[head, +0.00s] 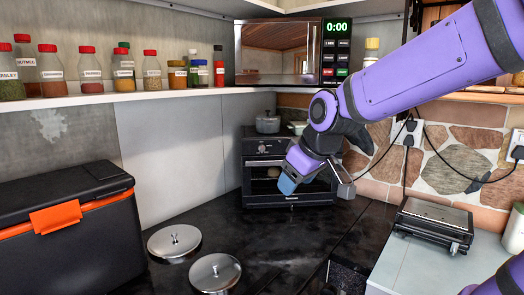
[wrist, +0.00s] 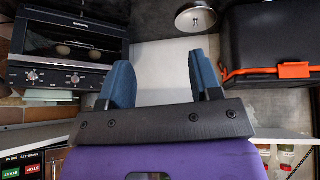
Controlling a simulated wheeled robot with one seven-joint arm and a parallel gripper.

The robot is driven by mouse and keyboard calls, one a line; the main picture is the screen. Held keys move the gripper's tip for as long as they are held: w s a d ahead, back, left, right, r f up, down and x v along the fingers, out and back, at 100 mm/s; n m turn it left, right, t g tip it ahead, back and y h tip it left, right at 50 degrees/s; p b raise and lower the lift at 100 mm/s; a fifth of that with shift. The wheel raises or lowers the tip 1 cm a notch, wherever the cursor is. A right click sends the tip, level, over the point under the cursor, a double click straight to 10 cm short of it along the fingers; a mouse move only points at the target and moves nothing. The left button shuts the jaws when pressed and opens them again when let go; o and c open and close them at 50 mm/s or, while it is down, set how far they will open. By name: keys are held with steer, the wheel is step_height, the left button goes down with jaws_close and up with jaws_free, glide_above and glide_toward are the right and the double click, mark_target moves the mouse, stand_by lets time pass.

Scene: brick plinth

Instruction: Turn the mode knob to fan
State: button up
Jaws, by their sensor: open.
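The black toaster oven (head: 258,203) stands at the back of the dark counter, partly hidden behind my gripper (head: 288,184). In the wrist view the oven (wrist: 70,47) is upside down at the left, with a row of knobs (wrist: 75,79) on its panel. A round knob (head: 262,149) also shows on the upper panel in the head view. The knob labels are too small to read, so I cannot tell which is the mode knob or its setting. My gripper's two blue fingers (wrist: 162,84) are apart and empty, clear of the knobs.
A pot (head: 268,123) sits on the oven. A microwave (head: 280,52) and spice jars stand on the shelf above. Two metal lids (head: 215,270) lie on the counter, with a black-and-orange cooler (head: 70,245) at left and a grill (head: 433,225) at right.

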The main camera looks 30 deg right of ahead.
mark_target(262, 149)
steer(key=w+d+f+n+t+h, duration=0.1)
steer(key=w+d+f+n+h, duration=0.1)
steer(key=w+d+f+n, duration=0.35)
steer(key=w+d+f+n+t+h, duration=0.1)
steer(key=w+d+f+n+h, duration=0.15)
steer(key=w+d, duration=0.55)
steer(key=w+d+f+n+t+h, duration=0.1)
steer(key=w+d+f+n+h, duration=0.3)
steer(key=w, duration=0.6)
steer(key=w+a+r+n+t, duration=0.2)
steer(key=w+n+t, duration=0.2)
steer(key=w+n, duration=0.3)
steer(key=w+a+r+n+t, duration=0.25)
steer(key=w+n, duration=0.35)
steer(key=n, duration=0.3)
steer(key=shift+t, duration=0.45)
steer(key=x, duration=1)
steer(key=shift+d+r, duration=0.1)
steer(key=c, duration=0.9)
